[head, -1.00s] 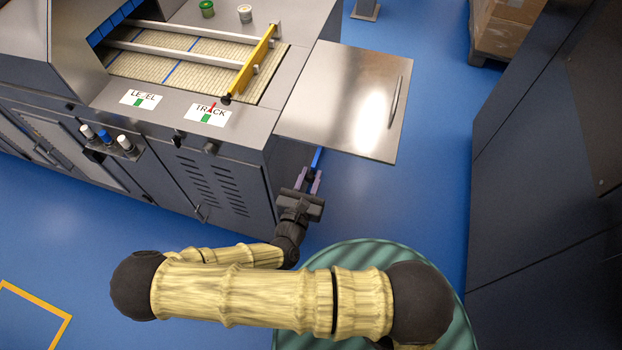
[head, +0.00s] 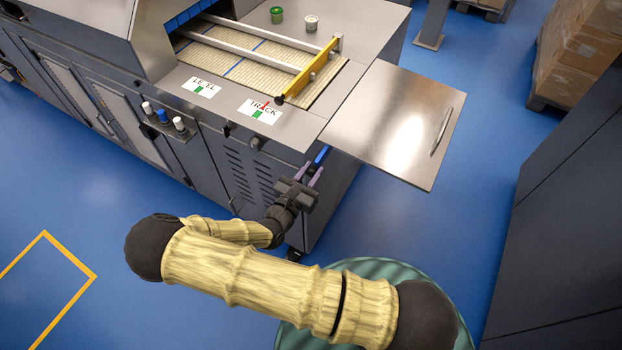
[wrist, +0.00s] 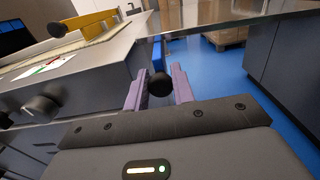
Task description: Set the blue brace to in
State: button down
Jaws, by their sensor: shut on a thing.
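The blue brace (head: 321,155) is a short blue bar under the raised metal leaf (head: 395,120) at the machine's right end. It shows close beside the machine's end wall, and its far part is hidden under the leaf. My gripper (head: 309,174) has its purple fingers shut on the brace's near end. In the wrist view, a black ball knob (wrist: 160,84) sits between the two fingertips (wrist: 158,90). The leaf is level with the machine top.
The machine's top (head: 290,125) carries a belt, a yellow bar (head: 310,70), LEVEL and TRACK labels and two small pots. A dark cabinet (head: 560,230) stands at the right. Boxes on a pallet (head: 580,60) are behind. Blue floor between is clear.

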jog(key=shift+w+a, duration=0.35)
jog(key=shift+a, duration=0.2)
jog(key=c, duration=1.3)
grip_release()
jog(key=shift+w, duration=0.1)
jog(key=shift+o, duration=0.2)
jog(key=b+v, duration=0.3)
jog(key=v, duration=1.4)
jog(key=shift+s+b, duration=0.35)
jog(key=shift+b, duration=0.05)
jog(key=shift+c, duration=0.2)
